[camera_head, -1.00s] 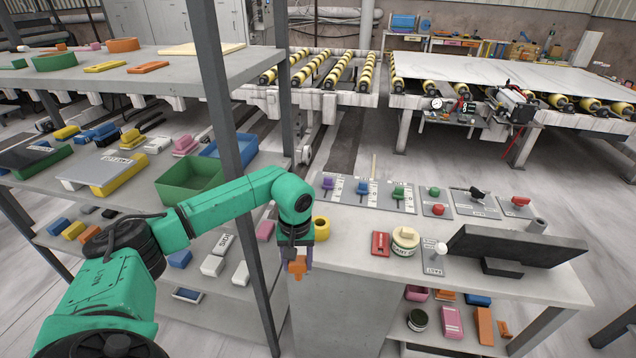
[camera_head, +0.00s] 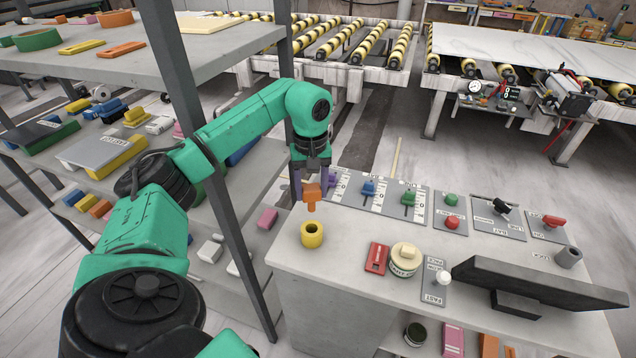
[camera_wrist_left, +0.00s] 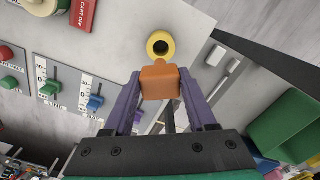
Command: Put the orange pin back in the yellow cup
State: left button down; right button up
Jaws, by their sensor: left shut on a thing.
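The orange pin (camera_head: 311,196) hangs from my left gripper (camera_head: 311,182), which is shut on it. The pin's narrow end points down, a little above and behind the yellow cup (camera_head: 312,236) in the head view. The yellow cup stands upright near the left edge of the console top, with a dark round opening. In the left wrist view the orange pin (camera_wrist_left: 160,82) sits between the purple fingers, and the yellow cup (camera_wrist_left: 161,44) is just beyond it. The pin and the cup look apart. My right gripper is not in view.
The console top (camera_head: 345,262) holds a red block (camera_head: 377,258), a cream-lidded jar (camera_head: 404,260), a white-knobbed lever plate (camera_head: 437,280) and a dark monitor (camera_head: 540,283). Coloured sliders (camera_head: 369,188) line its back. A grey shelf post (camera_head: 200,130) stands left of my gripper.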

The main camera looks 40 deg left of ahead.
aim_at(311, 201)
pick_arm(q)
jog(key=shift+s+r, duration=0.25)
jog(key=shift+s, duration=0.4)
jog(key=shift+d, duration=0.15)
jog(key=f, duration=0.1)
jog(key=w+f+b, duration=0.1)
jog(key=f, duration=0.1)
jog(key=shift+b, duration=0.3)
jog(key=shift+s+f+b, duration=0.2)
jog(key=shift+f+b, duration=0.3)
jog(key=shift+f, duration=0.3)
jog(key=shift+f+b, duration=2.1)
jog(key=shift+f, duration=1.1)
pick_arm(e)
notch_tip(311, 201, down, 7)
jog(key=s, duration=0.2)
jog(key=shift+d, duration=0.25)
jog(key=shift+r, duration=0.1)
pick_arm(q)
jog(key=shift+c, duration=0.6)
grip_release()
